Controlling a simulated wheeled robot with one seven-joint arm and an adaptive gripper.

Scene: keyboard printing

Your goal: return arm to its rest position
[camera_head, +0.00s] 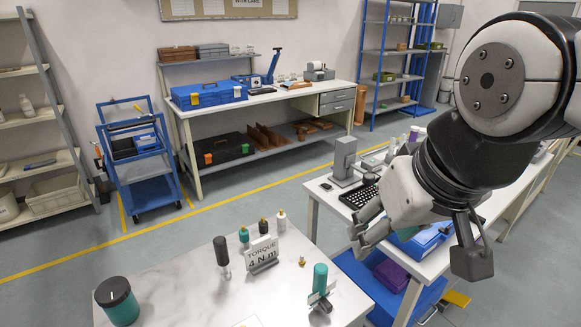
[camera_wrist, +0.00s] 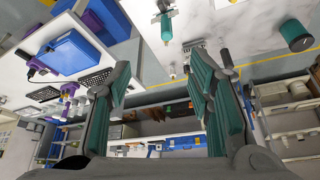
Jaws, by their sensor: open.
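My arm comes in from the upper right in the head view. My gripper (camera_head: 372,232) hangs over the left edge of the right-hand white table (camera_head: 312,195). In the wrist view both fingers of my gripper (camera_wrist: 158,80) stand wide apart with nothing between them. A black keyboard (camera_head: 358,195) lies on that table behind my gripper, partly hidden by it. A grey press-like device (camera_head: 344,160) stands just behind the keyboard.
The front table (camera_head: 180,275) holds a teal jar (camera_head: 118,300), a torque sign (camera_head: 263,252), several bottles and a teal tool (camera_head: 320,285). A blue box (camera_head: 418,240) is close to my gripper. Open floor (camera_head: 250,205) lies left of the right-hand table.

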